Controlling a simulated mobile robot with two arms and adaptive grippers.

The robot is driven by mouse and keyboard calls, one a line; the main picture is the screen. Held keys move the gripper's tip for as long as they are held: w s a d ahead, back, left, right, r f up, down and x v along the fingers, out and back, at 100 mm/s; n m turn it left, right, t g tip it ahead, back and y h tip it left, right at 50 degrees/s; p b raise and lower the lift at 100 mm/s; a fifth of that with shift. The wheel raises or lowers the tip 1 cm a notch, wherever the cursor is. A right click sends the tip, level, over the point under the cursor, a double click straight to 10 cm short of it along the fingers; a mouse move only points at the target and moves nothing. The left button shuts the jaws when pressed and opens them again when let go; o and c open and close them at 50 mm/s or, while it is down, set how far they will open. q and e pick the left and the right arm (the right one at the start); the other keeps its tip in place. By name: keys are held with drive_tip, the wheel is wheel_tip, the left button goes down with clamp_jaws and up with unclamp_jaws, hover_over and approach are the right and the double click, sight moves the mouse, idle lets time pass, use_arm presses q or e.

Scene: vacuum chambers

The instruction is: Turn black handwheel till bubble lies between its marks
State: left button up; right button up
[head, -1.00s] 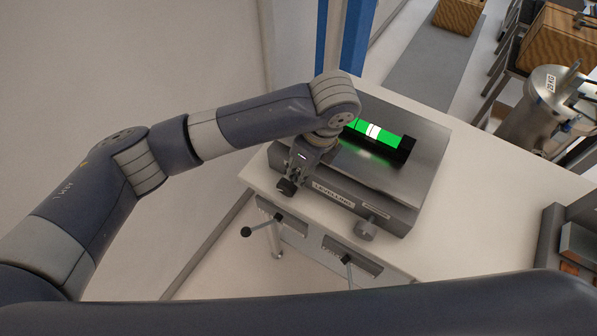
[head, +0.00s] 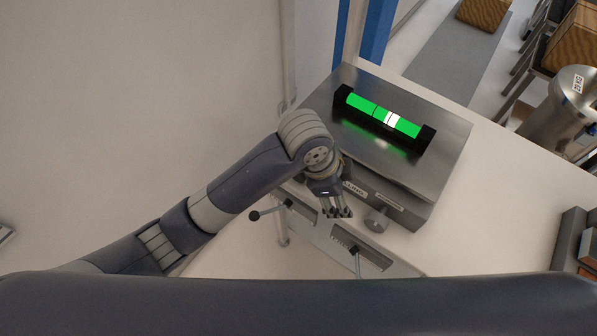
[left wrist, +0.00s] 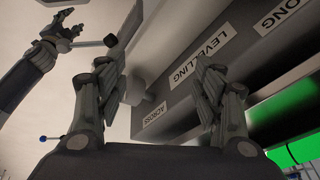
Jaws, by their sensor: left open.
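The levelling unit (head: 440,150) carries a green bubble vial (head: 361,103) in a black holder. Its white bubble (head: 392,120) lies right of one dark mark line; a second line crosses the bubble's left part. The black handwheel is not visible, apparently hidden behind my left arm. My left gripper (head: 338,212) is open and empty, before the front face left of a grey knob (head: 376,220). The left wrist view shows spread fingers (left wrist: 160,95), with the grey knob (left wrist: 136,90) beyond, close to one finger. My right gripper (left wrist: 62,30) shows there with fingers apart.
Below the unit, levers with black ball ends (head: 254,215) (head: 354,251) stick out from the bench front. The white bench top (head: 500,215) is clear to the right. Dark boxes (head: 575,240) stand at the right edge, a metal vessel (head: 560,110) behind.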

use_arm(q)
drive_tip(key=w+a+f+n+t+b, duration=0.1)
drive_tip(key=a+f+n+t, duration=0.1)
drive_tip(key=a+f+n, duration=0.1)
drive_tip(key=w+a+f+n+t+b, duration=0.1)
drive_tip(key=a+f+n+t, duration=0.2)
drive_tip(key=a+n, duration=0.3)
drive_tip(key=w+a+f+n+t+h+b, duration=0.1)
drive_tip(key=a+f+n+t, duration=0.2)
drive_tip(key=a+f+n, duration=0.1)
drive_tip(key=shift+a+f+n, duration=0.15)
drive_tip(key=shift+a+n, duration=0.35)
drive_tip(key=shift+a, duration=0.5)
wheel_tip(320, 180, up, 4)
drive_tip(key=s+t+h, duration=0.2)
drive_tip(key=t+h, duration=0.4)
drive_tip(key=x, duration=1)
drive_tip(key=shift+s+d+f+p, duration=0.15)
drive_tip(key=shift+d+f+p, duration=0.05)
drive_tip(key=shift+f+p, duration=0.15)
drive_tip(key=shift+c, duration=0.2)
